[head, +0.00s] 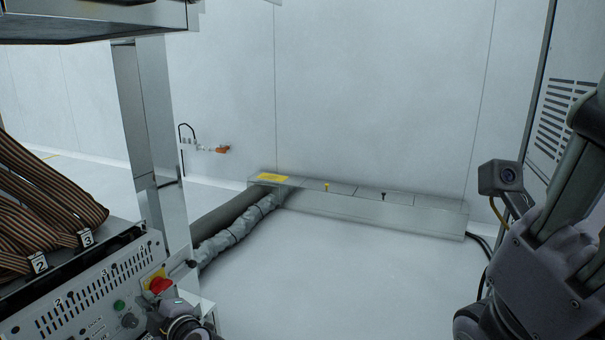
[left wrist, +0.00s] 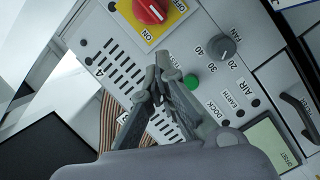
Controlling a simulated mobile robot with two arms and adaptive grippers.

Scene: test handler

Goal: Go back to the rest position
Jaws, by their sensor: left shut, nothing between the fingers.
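My left gripper (left wrist: 161,75) is shut and empty in the left wrist view, its two fingertips together in front of the panel near the green button (left wrist: 191,81). I cannot tell whether the tips touch the panel. In the head view a dark part of the left gripper (head: 183,322) shows at the bottom, below the red rotary switch (head: 160,285); its fingertips are not clear there. The red switch on its yellow OFF plate (left wrist: 150,10) is above the fingertips in the left wrist view. My right arm stands at the right edge; its fingers are not in view.
The control panel (head: 78,312) with vents and a FAN knob (left wrist: 222,46) is at lower left, with striped ribbon cables (head: 45,205) above. A metal post (head: 150,130) stands behind. A low floor duct (head: 370,208) and grey hoses (head: 235,232) lie beyond. The middle floor is clear.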

